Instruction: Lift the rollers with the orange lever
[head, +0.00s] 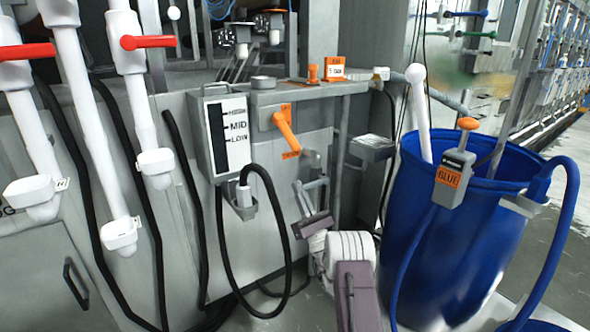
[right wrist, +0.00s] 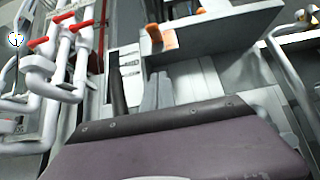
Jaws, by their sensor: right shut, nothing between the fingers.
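The orange lever (head: 286,131) is on the grey machine's front panel, right of the HIGH/MID/LOW gauge (head: 234,133). It slants down to the right from its orange mount. My right gripper (head: 309,185) is below the lever and slightly right of it, apart from it. Its grey fingers point up toward the panel; they are shut and empty. The rollers are not clearly identifiable. My left gripper is not in view.
A black hose (head: 266,312) loops left of the gripper. A large blue barrel (head: 450,240) with a control box stands close on the right. White pipes with red handles (head: 148,41) stand left.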

